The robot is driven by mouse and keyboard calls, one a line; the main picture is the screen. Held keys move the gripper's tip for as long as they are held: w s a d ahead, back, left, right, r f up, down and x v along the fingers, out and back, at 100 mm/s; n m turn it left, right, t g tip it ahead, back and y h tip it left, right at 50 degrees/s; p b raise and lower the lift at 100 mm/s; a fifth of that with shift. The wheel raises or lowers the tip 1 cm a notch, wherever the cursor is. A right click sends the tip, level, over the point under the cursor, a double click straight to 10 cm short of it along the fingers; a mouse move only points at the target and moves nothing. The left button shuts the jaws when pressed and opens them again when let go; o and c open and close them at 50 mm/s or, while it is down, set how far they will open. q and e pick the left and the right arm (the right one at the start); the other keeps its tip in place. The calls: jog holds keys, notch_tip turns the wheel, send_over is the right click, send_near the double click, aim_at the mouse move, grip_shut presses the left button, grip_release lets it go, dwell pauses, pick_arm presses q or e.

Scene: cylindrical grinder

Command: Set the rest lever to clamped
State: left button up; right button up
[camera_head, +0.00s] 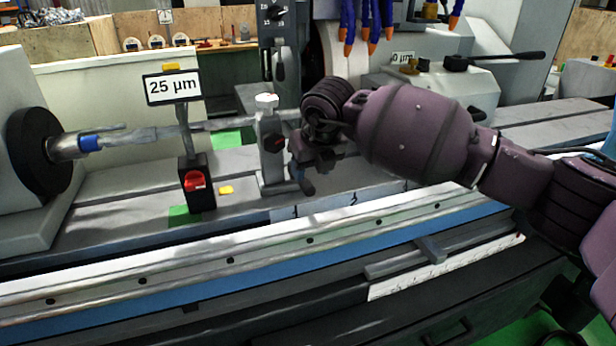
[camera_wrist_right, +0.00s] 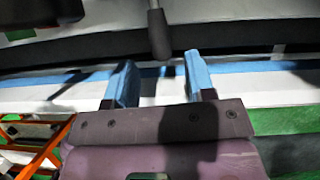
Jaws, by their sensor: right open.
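My right gripper (camera_head: 306,170) is beside the grey work rest (camera_head: 269,158) in the head view, on its right side. In the right wrist view my gripper (camera_wrist_right: 160,72) is open, its two blue fingers apart and nothing held between them. A dark lever with a rounded end (camera_wrist_right: 159,36), likely the rest lever, points toward the gap, just beyond the fingertips. I cannot tell from this whether it touches a finger. In the head view my wrist covers the area right of the rest, so the lever is not clear there. My left gripper is not in view.
A long workpiece (camera_head: 165,133) runs from the chuck (camera_head: 40,150) through the rest. A gauge stand with a "25 µm" sign (camera_head: 172,87) stands left of the rest. Blue and orange coolant nozzles (camera_head: 370,28) hang above my wrist. The front rail (camera_head: 200,262) is clear.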

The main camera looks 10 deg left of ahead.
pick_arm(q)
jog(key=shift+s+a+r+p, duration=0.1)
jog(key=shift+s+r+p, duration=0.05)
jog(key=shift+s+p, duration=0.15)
pick_arm(e)
jog(key=shift+v, duration=2.8)
